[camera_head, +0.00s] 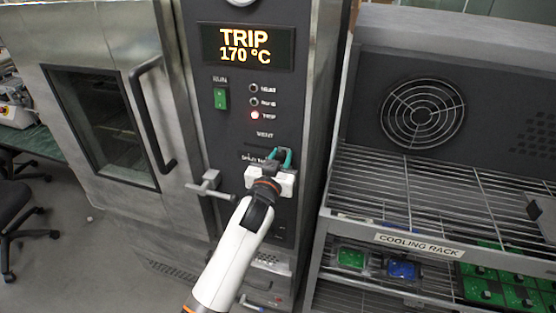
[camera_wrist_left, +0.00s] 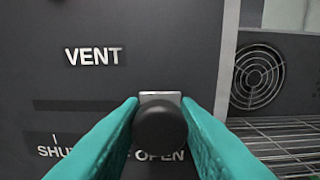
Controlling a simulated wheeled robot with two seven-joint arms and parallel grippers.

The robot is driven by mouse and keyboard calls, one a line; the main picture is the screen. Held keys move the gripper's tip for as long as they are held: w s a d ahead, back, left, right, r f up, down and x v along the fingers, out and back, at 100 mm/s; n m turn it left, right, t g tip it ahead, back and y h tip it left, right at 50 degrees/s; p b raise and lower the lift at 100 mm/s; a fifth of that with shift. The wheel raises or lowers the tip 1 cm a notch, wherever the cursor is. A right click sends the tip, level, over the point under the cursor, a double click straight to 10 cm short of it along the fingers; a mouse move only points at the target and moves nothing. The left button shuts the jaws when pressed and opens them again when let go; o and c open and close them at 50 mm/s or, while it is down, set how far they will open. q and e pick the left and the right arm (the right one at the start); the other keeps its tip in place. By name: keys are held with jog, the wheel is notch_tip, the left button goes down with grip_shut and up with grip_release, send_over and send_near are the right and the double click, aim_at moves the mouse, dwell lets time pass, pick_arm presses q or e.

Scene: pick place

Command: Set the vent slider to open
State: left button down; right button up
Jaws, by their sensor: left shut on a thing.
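The vent slider's round black knob (camera_wrist_left: 160,124), on a small metal plate, is on the dark oven panel below the word VENT (camera_wrist_left: 93,56). It stands at the right part of its dark slot (camera_wrist_left: 75,105), above the word OPEN (camera_wrist_left: 160,156). The SHUT label is at the left, partly hidden by a finger. My left gripper (camera_wrist_left: 160,108) has its teal fingers on both sides of the knob, shut on it. In the head view my left gripper (camera_head: 281,156) is at the panel and hides most of the slider. My right gripper is not in view.
The display (camera_head: 247,46) reads TRIP 170 °C, and the TRIP lamp (camera_head: 255,115) glows red. A green RUN switch (camera_head: 220,98) is above left of my gripper. A metal latch handle (camera_head: 210,184) sticks out close at the left. A cooling rack (camera_head: 418,244) stands at the right.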

pick_arm(q)
jog(key=shift+d+f, duration=0.1)
jog(key=shift+s, duration=0.1)
jog(key=c, duration=1.4)
grip_release()
jog(key=shift+c, duration=0.2)
jog(key=shift+o, duration=1.4)
jog(key=shift+d, duration=0.25)
jog(key=shift+s, duration=0.1)
jog(key=b+v, duration=0.2)
jog(key=v, duration=1)
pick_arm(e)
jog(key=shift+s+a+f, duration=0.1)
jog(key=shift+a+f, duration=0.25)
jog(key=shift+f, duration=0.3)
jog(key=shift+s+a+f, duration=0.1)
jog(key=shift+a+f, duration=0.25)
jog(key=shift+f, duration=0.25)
